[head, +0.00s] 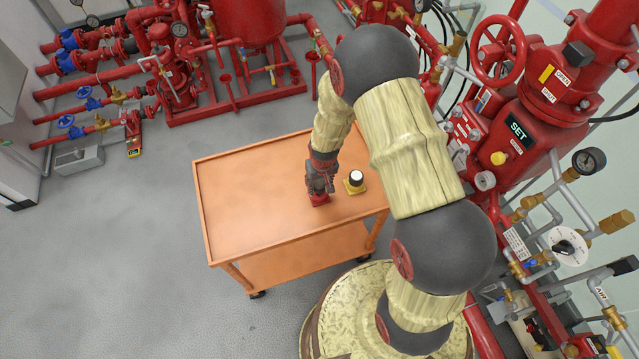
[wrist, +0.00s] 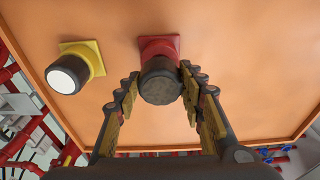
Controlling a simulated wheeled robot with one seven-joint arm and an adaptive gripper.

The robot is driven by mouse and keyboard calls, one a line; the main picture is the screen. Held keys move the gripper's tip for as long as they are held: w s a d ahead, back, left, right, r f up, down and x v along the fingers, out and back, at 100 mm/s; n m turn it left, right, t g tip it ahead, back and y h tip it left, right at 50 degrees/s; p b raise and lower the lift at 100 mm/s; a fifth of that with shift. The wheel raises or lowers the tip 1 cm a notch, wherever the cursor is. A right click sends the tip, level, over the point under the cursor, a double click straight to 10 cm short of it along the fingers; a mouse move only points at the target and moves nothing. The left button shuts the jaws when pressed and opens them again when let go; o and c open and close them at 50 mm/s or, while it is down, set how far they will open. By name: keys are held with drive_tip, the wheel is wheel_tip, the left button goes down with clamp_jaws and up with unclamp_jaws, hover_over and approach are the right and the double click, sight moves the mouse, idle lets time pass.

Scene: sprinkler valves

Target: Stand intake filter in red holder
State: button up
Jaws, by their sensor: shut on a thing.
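The intake filter, which I take to be the dark grey cylinder (wrist: 160,86), is between the two fingers of my gripper (wrist: 159,80) in the wrist view. My gripper is shut on it. The red holder (wrist: 159,44) is a square red piece on the cart top, directly behind the filter in this view. The filter lines up with the holder and hides much of it, so I cannot tell whether it is fully seated. In the head view my gripper (head: 319,184) is right over the red holder (head: 320,199), and the filter is mostly hidden.
A yellow holder (wrist: 94,56) with a dark, white-topped cylinder (wrist: 68,75) in it stands close beside the red one. Both are on an orange cart (head: 250,200), whose left part is bare. Red pipes and valves (head: 520,130) crowd the right side and back.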

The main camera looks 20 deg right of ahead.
sight(321, 188)
drive_tip(key=shift+f+b, duration=1.05)
drive_tip(key=shift+f, duration=0.15)
idle(1.1)
drive_tip(key=o, duration=1.5)
drive_tip(key=r, duration=0.4)
drive_tip(key=s+r, duration=0.1)
drive_tip(key=r, duration=0.7)
drive_tip(key=shift+s, duration=0.4)
drive_tip(key=shift+f, duration=0.1)
